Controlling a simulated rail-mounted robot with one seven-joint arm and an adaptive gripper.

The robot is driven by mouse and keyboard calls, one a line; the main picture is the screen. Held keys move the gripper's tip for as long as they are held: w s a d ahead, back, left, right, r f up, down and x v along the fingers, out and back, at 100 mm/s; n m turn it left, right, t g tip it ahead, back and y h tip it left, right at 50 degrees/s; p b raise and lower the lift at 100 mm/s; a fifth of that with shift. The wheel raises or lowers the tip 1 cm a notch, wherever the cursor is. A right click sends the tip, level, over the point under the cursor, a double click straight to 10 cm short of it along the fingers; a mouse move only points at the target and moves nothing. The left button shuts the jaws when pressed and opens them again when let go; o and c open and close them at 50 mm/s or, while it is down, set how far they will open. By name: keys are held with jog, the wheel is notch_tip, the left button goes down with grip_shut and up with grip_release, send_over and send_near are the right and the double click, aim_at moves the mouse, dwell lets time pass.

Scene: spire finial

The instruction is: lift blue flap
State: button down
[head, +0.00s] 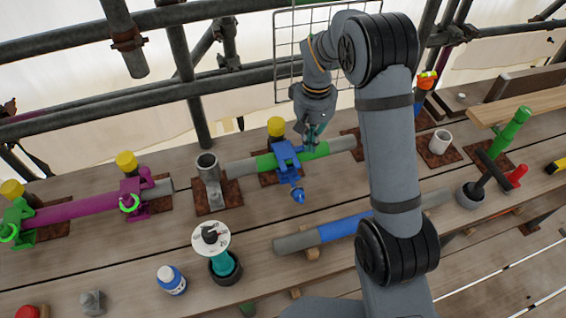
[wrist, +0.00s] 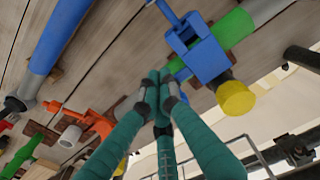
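A blue clamp with a blue flap (head: 285,155) sits around a green pipe section (head: 312,150) on a brown base plate, and a blue bolt end (head: 299,196) hangs toward the front. My gripper (head: 313,137) is just right of the flap, over the green pipe. In the wrist view the blue flap (wrist: 200,52) is right of and above the teal fingertips of my gripper (wrist: 159,84). The fingertips are together with nothing seen between them. Whether they touch the flap or the pipe cannot be told.
A yellow cap (head: 275,126) stands behind the clamp. A magenta pipe (head: 80,207) with clamps lies to the left. A blue-grey pipe (head: 345,229) lies in front. A wire grid (head: 290,50) and scaffold tubes stand behind. A white cup (head: 440,141) is at right.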

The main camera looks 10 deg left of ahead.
jog(key=shift+f+b, duration=1.2)
jog(key=shift+f, duration=0.3)
jog(key=shift+w+r, duration=0.1)
